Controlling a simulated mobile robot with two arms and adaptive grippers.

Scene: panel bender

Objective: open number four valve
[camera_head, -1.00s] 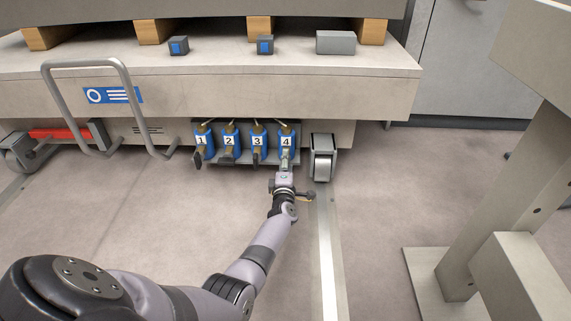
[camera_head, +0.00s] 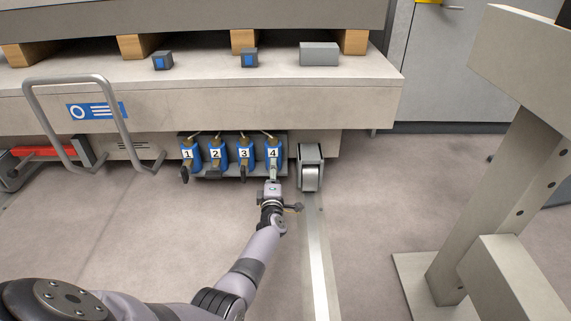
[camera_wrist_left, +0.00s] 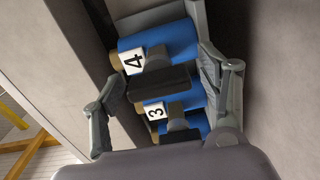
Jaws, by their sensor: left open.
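The number four valve (camera_head: 274,146) is the rightmost in a row of blue valves under the machine's front ledge. Its "4" label faces out. My left gripper (camera_head: 272,177) is right in front of and just below it, hiding its lower part. In the left wrist view the valve's blue body (camera_wrist_left: 172,42) and its dark handle (camera_wrist_left: 163,83) lie between the spread fingers of my left gripper (camera_wrist_left: 164,82). The fingers are open, one on each side of the handle; contact is not clear. My right gripper is not in view.
The number three valve (camera_head: 244,147) sits close to the left of number four. A metal caster (camera_head: 311,172) stands close to its right. The ledge (camera_head: 220,105) overhangs the valves. A grey post (camera_head: 490,190) stands at the right. The floor in front is clear.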

